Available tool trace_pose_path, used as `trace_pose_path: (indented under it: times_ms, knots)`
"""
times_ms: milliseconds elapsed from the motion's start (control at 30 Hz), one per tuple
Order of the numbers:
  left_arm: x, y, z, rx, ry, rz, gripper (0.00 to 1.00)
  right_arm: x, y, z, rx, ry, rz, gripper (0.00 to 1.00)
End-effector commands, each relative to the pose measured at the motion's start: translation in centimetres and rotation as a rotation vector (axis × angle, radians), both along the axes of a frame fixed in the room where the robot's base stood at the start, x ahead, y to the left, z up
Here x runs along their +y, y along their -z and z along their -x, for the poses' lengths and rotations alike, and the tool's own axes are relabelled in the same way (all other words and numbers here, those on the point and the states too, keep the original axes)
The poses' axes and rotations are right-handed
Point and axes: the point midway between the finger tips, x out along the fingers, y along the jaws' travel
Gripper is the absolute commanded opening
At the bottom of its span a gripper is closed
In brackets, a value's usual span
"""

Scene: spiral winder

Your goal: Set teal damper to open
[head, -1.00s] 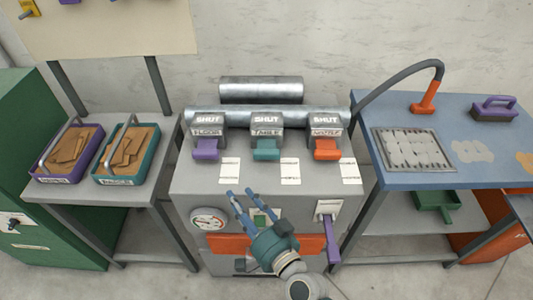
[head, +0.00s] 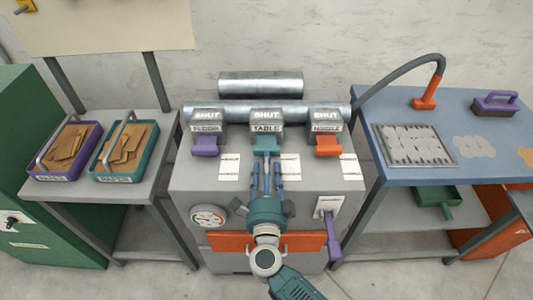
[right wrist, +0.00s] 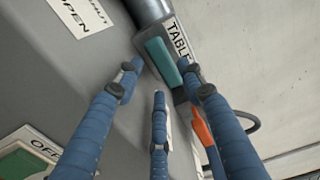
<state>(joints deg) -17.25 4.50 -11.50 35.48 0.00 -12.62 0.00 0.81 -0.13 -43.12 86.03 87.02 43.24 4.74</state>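The teal damper handle (head: 266,145) sticks out below the middle damper box, which is labelled TABLE and reads SHUT on top. It also shows in the right wrist view (right wrist: 162,62). My right gripper (head: 267,172) is just in front of and below this handle, pointing at it. In the right wrist view its three blue fingers (right wrist: 158,78) are spread apart, with the teal handle beyond and between the tips. Whether any fingertip touches it, I cannot tell. My left gripper is not in view.
A purple damper handle (head: 205,146) labelled FLOOR is to the left and an orange one (head: 328,146) labelled NOZZLE to the right; both boxes read SHUT. A gauge (head: 208,216) and a purple lever (head: 333,236) are on the cabinet front. White labels (head: 230,167) lie on its top.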

Motion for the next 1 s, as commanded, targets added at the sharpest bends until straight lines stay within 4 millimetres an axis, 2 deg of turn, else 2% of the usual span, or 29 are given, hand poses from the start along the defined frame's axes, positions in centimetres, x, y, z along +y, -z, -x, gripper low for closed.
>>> trace_pose_path:
  times_ms: [100,300,467,700,767,900,1000]
  knots:
    - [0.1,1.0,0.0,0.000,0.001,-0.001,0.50,0.1,0.1,-2.4,-0.003,-0.001,-0.001,0.39]
    - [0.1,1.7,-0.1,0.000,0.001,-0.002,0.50,0.1,0.1,-4.9,-0.001,-0.001,-0.001,0.39]
    - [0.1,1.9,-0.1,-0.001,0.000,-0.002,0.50,0.1,0.0,-5.7,0.000,-0.001,-0.001,0.39]
    - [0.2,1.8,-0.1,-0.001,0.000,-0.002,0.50,0.1,0.0,-5.7,0.000,-0.002,-0.001,0.39]
    - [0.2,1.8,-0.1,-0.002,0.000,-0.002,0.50,0.1,0.0,-5.7,0.000,-0.002,-0.001,0.29]
    - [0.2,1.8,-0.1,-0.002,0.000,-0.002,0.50,0.1,0.0,-5.7,0.000,-0.002,-0.001,0.01]
    - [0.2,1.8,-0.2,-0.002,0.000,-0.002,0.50,0.1,0.0,-5.7,0.000,-0.002,-0.001,0.00]
